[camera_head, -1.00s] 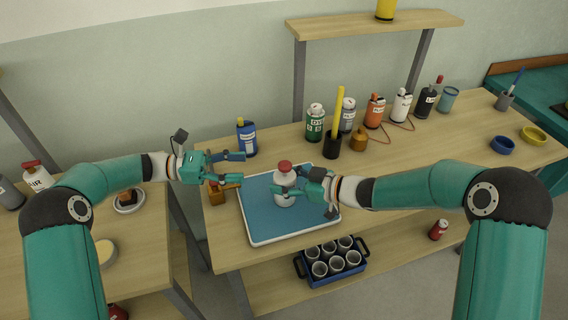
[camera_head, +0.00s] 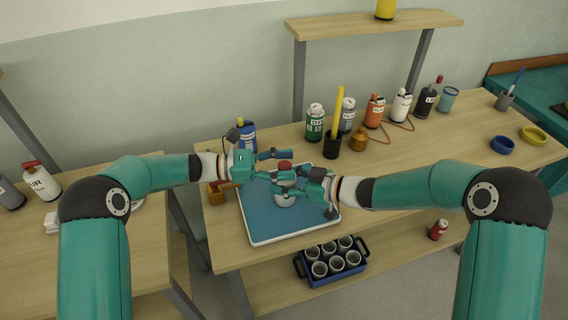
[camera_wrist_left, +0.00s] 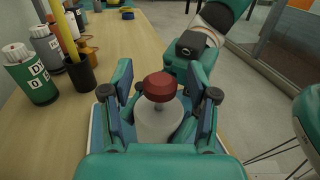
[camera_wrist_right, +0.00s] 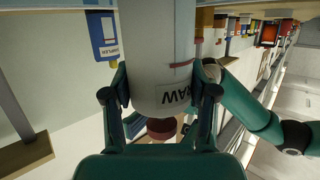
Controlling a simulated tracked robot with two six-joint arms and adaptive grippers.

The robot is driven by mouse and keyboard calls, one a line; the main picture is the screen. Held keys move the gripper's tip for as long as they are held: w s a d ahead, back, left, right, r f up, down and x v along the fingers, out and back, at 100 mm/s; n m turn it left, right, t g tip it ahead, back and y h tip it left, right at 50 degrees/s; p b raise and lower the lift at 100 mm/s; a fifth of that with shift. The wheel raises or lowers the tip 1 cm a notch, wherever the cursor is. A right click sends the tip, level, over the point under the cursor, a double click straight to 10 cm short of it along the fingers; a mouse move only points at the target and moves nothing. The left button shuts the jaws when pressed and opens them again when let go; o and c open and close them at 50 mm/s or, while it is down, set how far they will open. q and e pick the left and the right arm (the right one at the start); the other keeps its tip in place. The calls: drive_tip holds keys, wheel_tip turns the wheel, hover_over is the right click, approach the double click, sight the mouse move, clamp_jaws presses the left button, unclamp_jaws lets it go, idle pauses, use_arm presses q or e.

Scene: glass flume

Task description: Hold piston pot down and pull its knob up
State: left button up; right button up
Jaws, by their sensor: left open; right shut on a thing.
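The piston pot (camera_head: 285,199) is a white, rounded pot with a red knob (camera_head: 284,166) on top, standing upright on a blue tray (camera_head: 262,222). My right gripper (camera_head: 298,188) is shut on the pot's body from the right. My left gripper (camera_head: 282,168) is open, reaching in from the left at knob height. In the left wrist view the red knob (camera_wrist_left: 160,87) sits between its spread fingers, with gaps on both sides. The fingers partly hide the pot.
A blue bottle (camera_head: 248,138) stands behind my left gripper. A green bottle (camera_head: 315,122) and a black cup (camera_head: 331,146) with a yellow stick stand behind the tray. A blue crate of cups (camera_head: 334,262) is on the lower shelf. The tray's front is clear.

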sight(284, 163)
use_arm(q)
clamp_jaws()
idle(0.3)
drive_tip(key=shift+r, duration=0.1)
wheel_tip(284, 163, up, 3)
drive_tip(key=shift+r, duration=0.2)
drive_tip(key=shift+c, duration=2.1)
unclamp_jaws()
drive_tip(key=shift+w, duration=0.1)
use_arm(e)
drive_tip(key=shift+f, duration=0.1)
use_arm(q)
drive_tip(key=o, duration=0.4)
